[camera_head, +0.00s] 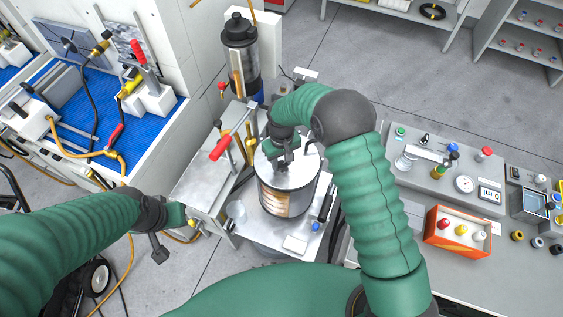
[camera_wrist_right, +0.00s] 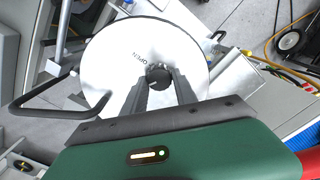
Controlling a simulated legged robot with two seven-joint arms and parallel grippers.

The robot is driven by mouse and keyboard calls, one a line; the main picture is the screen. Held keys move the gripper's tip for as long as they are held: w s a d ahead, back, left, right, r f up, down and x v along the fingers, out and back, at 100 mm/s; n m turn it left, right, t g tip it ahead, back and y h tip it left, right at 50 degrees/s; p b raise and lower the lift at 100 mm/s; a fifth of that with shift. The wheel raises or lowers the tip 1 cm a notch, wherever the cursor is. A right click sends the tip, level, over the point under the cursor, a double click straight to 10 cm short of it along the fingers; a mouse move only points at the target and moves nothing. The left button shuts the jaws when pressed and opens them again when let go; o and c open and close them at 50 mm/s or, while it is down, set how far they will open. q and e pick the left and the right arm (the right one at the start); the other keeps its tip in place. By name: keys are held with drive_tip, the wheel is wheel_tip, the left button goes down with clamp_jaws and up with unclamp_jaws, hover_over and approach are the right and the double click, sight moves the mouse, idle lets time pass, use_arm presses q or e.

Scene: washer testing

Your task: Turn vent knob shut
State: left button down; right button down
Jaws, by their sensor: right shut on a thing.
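The vent knob is a small dark round knob (camera_wrist_right: 159,75) in the middle of a round metal lid (camera_wrist_right: 115,55), with the word OPEN printed beside it. The lid tops a cylindrical vessel (camera_head: 284,202) on the metal stand in the head view. My right gripper (camera_head: 285,163) is over the lid, its fingers pointing down at the middle. In the right wrist view, the right gripper (camera_wrist_right: 160,88) is shut on the vent knob. The knob's lower part is hidden by the fingers. My left gripper (camera_head: 159,250) hangs left of the stand, away from the vessel; its jaws are too small to read.
A red-handled clamp (camera_head: 221,147) stands just left of the vessel. A dark tall canister (camera_head: 239,50) stands behind it. A grey bench (camera_head: 420,180) with gauges and an orange box (camera_head: 458,231) is at right. A blue-matted bench (camera_head: 150,130) is at left.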

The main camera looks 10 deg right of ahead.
drive_tip(key=n, duration=0.5)
drive_tip(key=shift+s+b, duration=0.1)
drive_tip(key=shift+b, duration=0.3)
drive_tip(key=shift+n, duration=0.3)
drive_tip(key=c, duration=1.3)
unclamp_jaws()
drive_tip(key=o, duration=0.3)
drive_tip(key=shift+d+r, duration=0.1)
drive_tip(key=shift+o, duration=0.2)
